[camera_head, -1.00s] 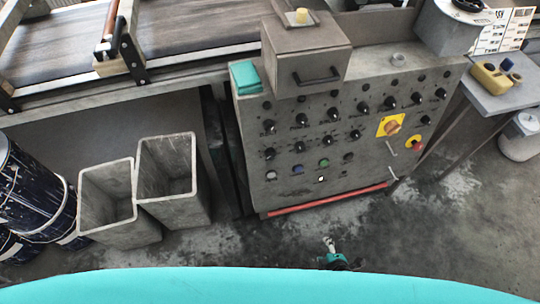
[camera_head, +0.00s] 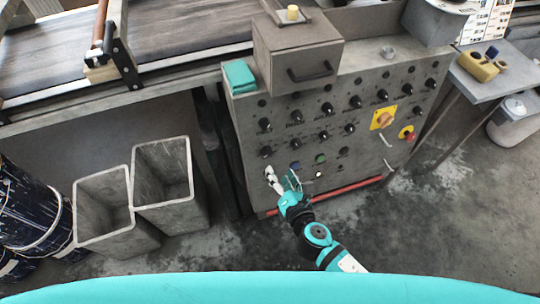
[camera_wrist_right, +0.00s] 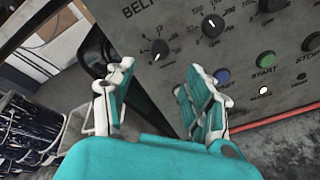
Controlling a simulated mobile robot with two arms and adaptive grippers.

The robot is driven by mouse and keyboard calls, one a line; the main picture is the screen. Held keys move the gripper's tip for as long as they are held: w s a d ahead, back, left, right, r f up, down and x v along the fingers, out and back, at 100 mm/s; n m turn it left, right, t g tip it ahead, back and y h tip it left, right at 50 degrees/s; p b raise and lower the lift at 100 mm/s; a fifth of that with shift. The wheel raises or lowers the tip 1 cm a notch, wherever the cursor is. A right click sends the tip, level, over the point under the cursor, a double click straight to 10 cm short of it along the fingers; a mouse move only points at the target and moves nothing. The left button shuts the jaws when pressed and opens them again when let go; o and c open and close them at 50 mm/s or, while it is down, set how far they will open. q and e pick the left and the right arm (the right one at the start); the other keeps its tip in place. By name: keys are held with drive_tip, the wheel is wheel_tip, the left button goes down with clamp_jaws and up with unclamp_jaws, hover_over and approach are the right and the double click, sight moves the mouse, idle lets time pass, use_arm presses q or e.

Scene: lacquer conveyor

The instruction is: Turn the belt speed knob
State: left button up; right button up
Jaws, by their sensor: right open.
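The belt knob (camera_wrist_right: 160,48) is a small black dial with a white pointer line. It sits under a partly cut "BELT" label in the wrist view. In the head view I take it as the lower left knob (camera_head: 266,152) on the grey control panel (camera_head: 240,130). My right gripper (camera_head: 283,180) is open just below that knob, in front of the panel. In the wrist view its teal and white fingers (camera_wrist_right: 165,85) stand apart, with the knob seen beyond the gap between them. Contact with the knob does not show. My left gripper is not in view.
Blue (camera_head: 295,166) and green (camera_head: 320,158) buttons sit right of the gripper. More black knobs, a yellow-backed switch (camera_head: 383,117) and a red stop button (camera_head: 406,132) are on the panel. Two grey bins (camera_head: 160,210) stand left. A conveyor (camera_head: 180,35) runs behind.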

sight(268, 154)
drive_tip(key=b+x, duration=0.1)
drive_tip(key=x, duration=0.8)
clamp_jaws()
